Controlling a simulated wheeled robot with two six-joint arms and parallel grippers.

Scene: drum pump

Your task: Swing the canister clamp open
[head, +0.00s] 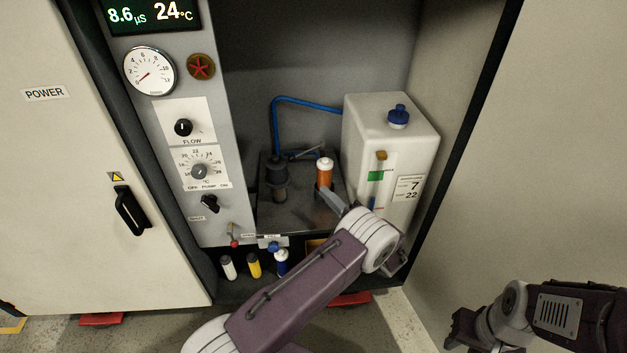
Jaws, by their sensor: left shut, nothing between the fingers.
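An orange canister (324,177) with a white cap stands upright on the dark grey deck (290,215) inside the open cabinet. A dark cylindrical fitting (277,176) stands to its left. A thin grey bar (306,153) lies slanted behind and between them; I cannot tell for sure whether it is the canister clamp. My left gripper (333,199) is shut and empty, just in front of and below the orange canister, and its wrist hides part of the deck. My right gripper (458,330) is at the lower right, far from the canister; its fingers are too unclear to read.
A white tank (385,145) with a blue cap stands right of the canister. A blue hose (275,125) runs behind. The control panel (190,120) is on the left. Several small bottles (254,265) stand below the deck. The cabinet's right wall (455,110) bounds the space.

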